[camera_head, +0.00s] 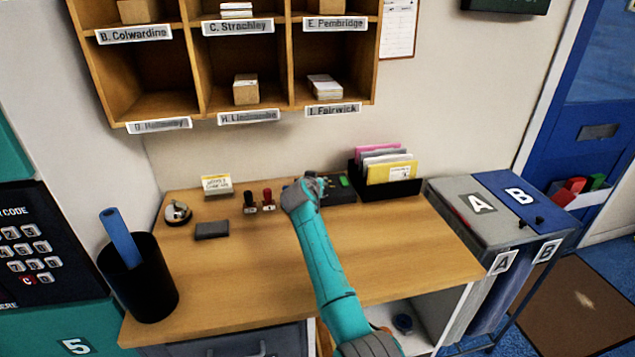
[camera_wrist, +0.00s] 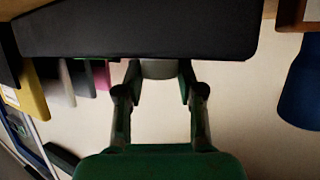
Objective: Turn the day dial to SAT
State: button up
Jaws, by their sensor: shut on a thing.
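The dark device (camera_head: 341,196) stands at the back of the wooden desk, with a green patch on its top. In the wrist view its dark side (camera_wrist: 140,36) fills the upper part. A grey round dial (camera_wrist: 159,69) sticks out from it. My gripper (camera_head: 312,186) is at the device's left part and covers much of it in the head view. In the wrist view my gripper's two fingertips (camera_wrist: 160,82) sit on either side of the dial, shut on it. The day marks and the dial's setting are hidden in both views.
Two stampers (camera_head: 259,202), a dark pad (camera_head: 212,230), a bell (camera_head: 178,212) and a card holder (camera_head: 216,185) stand left of my gripper. A black file box (camera_head: 388,188) with coloured folders is close on the right. Pigeonholes (camera_head: 283,60) hang above. The desk front is clear.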

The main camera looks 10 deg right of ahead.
jog(key=shift+a+m+g+h, duration=0.2)
jog(key=shift+m+g+h, duration=0.8)
jog(key=shift+m+h, duration=0.45)
jog(key=shift+f+m+h, duration=0.1)
jog(key=shift+m+h, duration=0.15)
jog(key=shift+m, duration=0.1)
jog(key=o, duration=1.1)
jog(key=shift+o, duration=0.2)
